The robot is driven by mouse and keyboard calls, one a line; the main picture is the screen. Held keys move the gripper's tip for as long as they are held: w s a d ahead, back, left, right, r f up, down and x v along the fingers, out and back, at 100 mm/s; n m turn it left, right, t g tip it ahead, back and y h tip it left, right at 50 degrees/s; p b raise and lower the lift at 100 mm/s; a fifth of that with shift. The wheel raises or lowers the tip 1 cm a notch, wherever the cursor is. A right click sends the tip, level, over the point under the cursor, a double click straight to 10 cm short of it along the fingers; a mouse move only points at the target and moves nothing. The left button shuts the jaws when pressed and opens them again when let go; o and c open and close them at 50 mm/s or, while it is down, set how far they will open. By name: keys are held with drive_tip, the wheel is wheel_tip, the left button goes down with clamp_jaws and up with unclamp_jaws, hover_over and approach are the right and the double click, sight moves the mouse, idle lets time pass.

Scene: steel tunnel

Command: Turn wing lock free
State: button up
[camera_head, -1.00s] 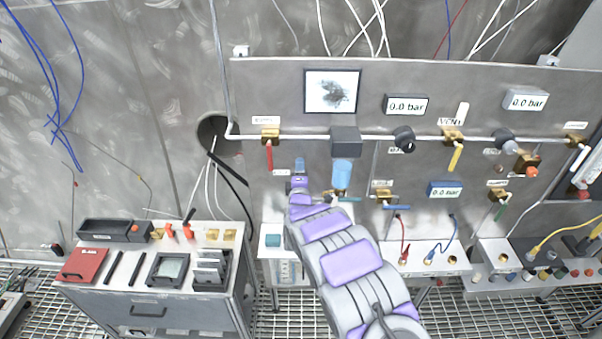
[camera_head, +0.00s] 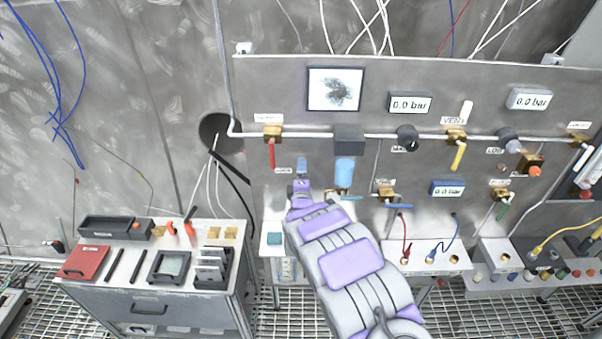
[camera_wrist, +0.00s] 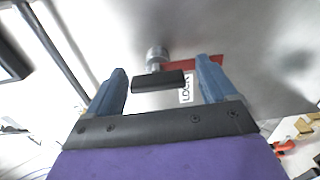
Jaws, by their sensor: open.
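The wing lock (camera_wrist: 158,82) shows in the wrist view as a dark flat bar on a round silver shaft that comes out of the grey panel. A white tag reading LOCK (camera_wrist: 186,89) is beside it. My gripper (camera_wrist: 161,78) is open, with one blue finger on each side of the bar. Gaps show between the bar and both fingers, and I cannot tell the depth between them. In the head view my gripper (camera_head: 302,167) is small and close to the panel, and the wing lock is hidden there.
A red strip (camera_wrist: 205,62) shows behind the right finger. In the head view a red valve handle (camera_head: 271,154) hangs just above left of my gripper, and a blue cylinder (camera_head: 344,171) is to its right. A tool cart (camera_head: 150,300) stands at lower left.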

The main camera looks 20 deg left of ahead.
drive_tip(key=b+v, duration=0.1)
drive_tip(key=v, duration=1.4)
drive_tip(key=shift+a+b, duration=0.25)
drive_tip(key=shift+b, duration=0.05)
drive_tip(key=s+d+f+m+g+h+b, duration=0.2)
drive_tip(key=s+d+m+g+b, duration=0.15)
drive_tip(key=d+m, duration=0.45)
drive_tip(key=s+d+f+m+g+h+b, duration=0.25)
drive_tip(key=d+g+b, duration=0.2)
drive_tip(key=d, duration=0.75)
drive_tip(key=s+d+m+g+b, duration=0.3)
drive_tip(key=s+d+m+g, duration=0.2)
drive_tip(key=s, duration=1.2)
drive_tip(key=s+d+m+g+h+b, duration=0.1)
drive_tip(key=s+d+m+g+b, duration=0.3)
drive_tip(key=s+d, duration=0.6)
drive_tip(key=s+m+g, duration=0.2)
drive_tip(key=s, duration=0.6)
drive_tip(key=shift+s+d, duration=0.2)
drive_tip(key=shift+d, duration=0.05)
